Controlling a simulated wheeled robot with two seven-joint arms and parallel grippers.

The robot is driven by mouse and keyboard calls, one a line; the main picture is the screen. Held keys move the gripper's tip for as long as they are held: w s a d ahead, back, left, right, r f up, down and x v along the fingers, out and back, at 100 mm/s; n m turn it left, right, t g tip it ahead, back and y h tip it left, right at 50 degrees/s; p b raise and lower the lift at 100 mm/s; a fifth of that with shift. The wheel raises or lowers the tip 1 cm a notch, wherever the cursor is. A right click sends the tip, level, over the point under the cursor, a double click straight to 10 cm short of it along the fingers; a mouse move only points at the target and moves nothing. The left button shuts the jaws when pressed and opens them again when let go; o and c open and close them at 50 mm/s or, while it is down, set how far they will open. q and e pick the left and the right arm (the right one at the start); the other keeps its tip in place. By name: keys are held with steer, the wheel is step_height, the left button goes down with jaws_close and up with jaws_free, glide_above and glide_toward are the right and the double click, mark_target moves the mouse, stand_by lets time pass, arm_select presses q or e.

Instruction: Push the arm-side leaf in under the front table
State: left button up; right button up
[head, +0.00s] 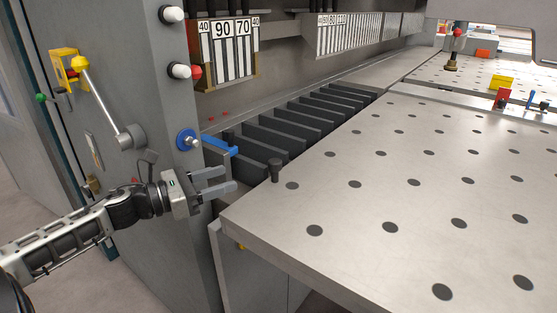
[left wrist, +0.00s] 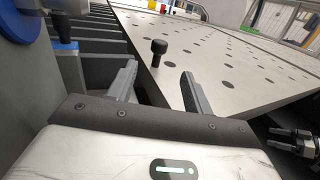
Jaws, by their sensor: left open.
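The front table (head: 400,190) is a large pale steel plate with dark round holes; it also shows in the left wrist view (left wrist: 195,45). A black knob (head: 275,170) stands upright at its left edge, near the front corner; it shows in the left wrist view (left wrist: 158,52) too. I cannot make out a separate leaf edge or seam around the knob. My left gripper (head: 231,180) is open and empty, left of the knob, its fingers pointing toward it without touching. In the left wrist view the knob appears beyond and between the fingertips (left wrist: 160,72).
Dark slats (head: 310,120) run along the table's left side. A blue lever (head: 218,146) and blue knob (head: 187,139) sit on the grey machine column (head: 125,50), close above my left gripper. My right gripper (left wrist: 290,140) shows small at the left wrist view's right edge.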

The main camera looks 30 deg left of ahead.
mark_target(269, 163)
arm_select(q)
steer(key=p+x, duration=0.1)
steer(key=x, duration=1.1)
steer(key=shift+w+r, duration=0.1)
steer(key=shift+p+x, duration=0.35)
steer(key=shift+x, duration=0.45)
jaws_close()
steer(key=shift+d, duration=0.1)
